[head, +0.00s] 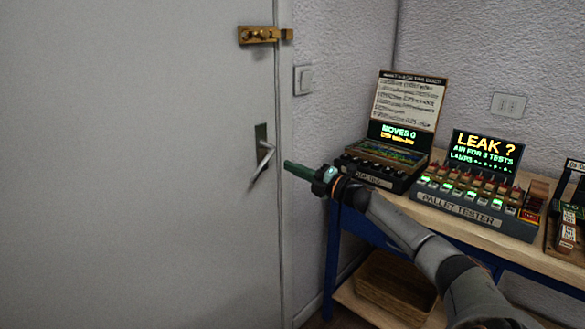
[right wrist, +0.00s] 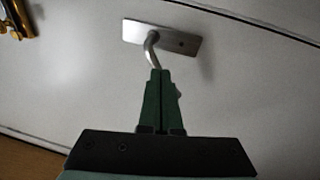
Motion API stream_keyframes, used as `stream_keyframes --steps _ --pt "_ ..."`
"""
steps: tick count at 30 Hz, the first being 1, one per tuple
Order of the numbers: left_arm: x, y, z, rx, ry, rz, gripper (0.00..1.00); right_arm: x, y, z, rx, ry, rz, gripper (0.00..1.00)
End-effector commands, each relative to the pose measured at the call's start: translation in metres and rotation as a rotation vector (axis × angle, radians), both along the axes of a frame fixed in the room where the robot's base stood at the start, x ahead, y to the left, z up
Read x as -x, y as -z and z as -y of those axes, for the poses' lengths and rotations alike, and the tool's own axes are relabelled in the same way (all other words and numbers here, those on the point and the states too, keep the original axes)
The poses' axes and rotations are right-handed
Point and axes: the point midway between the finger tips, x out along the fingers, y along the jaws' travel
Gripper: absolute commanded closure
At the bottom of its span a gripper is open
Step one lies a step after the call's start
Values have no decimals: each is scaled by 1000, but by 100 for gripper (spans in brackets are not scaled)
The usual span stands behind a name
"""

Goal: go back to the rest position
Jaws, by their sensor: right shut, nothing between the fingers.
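My right gripper (head: 288,165) is shut and empty, its green fingers pointing left towards the door (head: 140,170). It is just right of the door handle (head: 262,160), whose silver lever slants down to the left from its plate. In the right wrist view the shut fingertips (right wrist: 160,72) overlap the lower end of the handle's lever (right wrist: 151,48). I cannot tell whether they touch it. The door looks closed. My left gripper is not in view.
A brass bolt (head: 260,35) is fixed high on the door's edge. A wooden bench (head: 490,240) on the right carries a pallet tester (head: 475,205), an open case (head: 380,165) and a rack (head: 567,225). A wicker basket (head: 395,290) stands below. A light switch (head: 303,79) is on the wall.

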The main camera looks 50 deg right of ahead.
Motion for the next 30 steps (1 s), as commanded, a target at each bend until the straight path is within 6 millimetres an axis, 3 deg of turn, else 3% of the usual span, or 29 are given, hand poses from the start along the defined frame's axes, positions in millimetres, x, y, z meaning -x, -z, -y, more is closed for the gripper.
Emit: stream_keyframes --steps 1,6,15,25,28,30 --pt "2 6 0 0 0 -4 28 10 6 17 4 11 -5 100" --pt "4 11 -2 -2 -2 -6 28 33 11 48 4 11 -6 100" --pt "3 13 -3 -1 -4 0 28 54 13 76 3 7 -5 100" --pt "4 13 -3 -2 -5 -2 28 54 17 76 -2 4 -9 100" --pt "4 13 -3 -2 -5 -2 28 48 38 61 -40 -3 -32 100" --pt "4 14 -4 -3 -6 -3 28 41 67 41 -95 -8 -65 100"
